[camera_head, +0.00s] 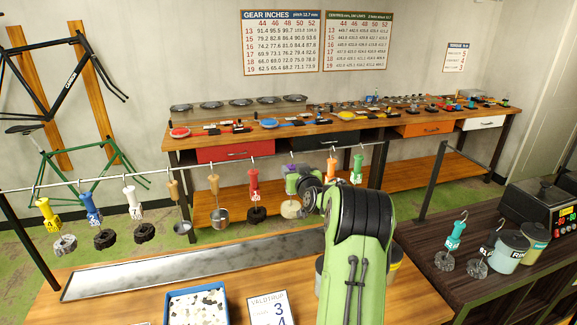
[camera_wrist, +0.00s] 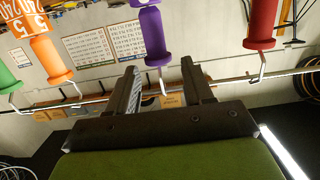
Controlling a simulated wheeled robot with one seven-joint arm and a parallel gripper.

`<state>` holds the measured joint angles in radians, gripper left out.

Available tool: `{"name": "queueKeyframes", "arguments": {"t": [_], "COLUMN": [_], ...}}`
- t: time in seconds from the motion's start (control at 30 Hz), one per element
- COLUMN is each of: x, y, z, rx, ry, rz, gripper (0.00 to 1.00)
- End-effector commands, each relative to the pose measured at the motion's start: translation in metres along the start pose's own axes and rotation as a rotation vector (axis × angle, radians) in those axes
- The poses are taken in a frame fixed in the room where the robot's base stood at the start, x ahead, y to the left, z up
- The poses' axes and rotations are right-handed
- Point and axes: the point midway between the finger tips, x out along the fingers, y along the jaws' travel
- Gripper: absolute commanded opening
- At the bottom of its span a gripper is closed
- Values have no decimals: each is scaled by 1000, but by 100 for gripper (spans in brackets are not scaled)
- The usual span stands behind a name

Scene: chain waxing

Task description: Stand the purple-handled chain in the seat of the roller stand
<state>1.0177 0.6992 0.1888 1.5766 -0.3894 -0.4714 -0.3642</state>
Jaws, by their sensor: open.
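The purple-handled chain hangs by a hook from the overhead rail; its purple handle (camera_head: 291,184) and pale coiled chain (camera_head: 291,208) show in the head view. In the wrist view my gripper (camera_wrist: 162,75) is open, and the purple handle (camera_wrist: 152,45) shows beyond and between the fingertips. Nothing is held. I cannot make out the roller stand in either view; my arm hides part of the front table.
More handled chains hang along the rail (camera_head: 110,176), a red handle (camera_head: 254,183) nearest on the left. Below are a long metal tray (camera_head: 150,275) and a blue tray (camera_head: 197,312). Tins and a heater (camera_head: 540,205) stand on the dark right-hand table (camera_head: 425,238).

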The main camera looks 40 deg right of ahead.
Motion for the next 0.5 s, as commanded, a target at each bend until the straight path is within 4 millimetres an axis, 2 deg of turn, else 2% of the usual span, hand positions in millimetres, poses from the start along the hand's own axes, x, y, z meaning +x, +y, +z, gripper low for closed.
{"name": "queueKeyframes", "arguments": {"t": [0.03, 0.3, 0.4, 0.5], "x": [7, 46, 46, 48], "y": [0, 0, 0, 0], "z": [-7, -6, 15, 27], "rx": [2, 1, -1, -2], "ry": [-2, -2, 0, -2], "rz": [-1, 0, 1, 1], "gripper": [51, 51, 51, 51]}}
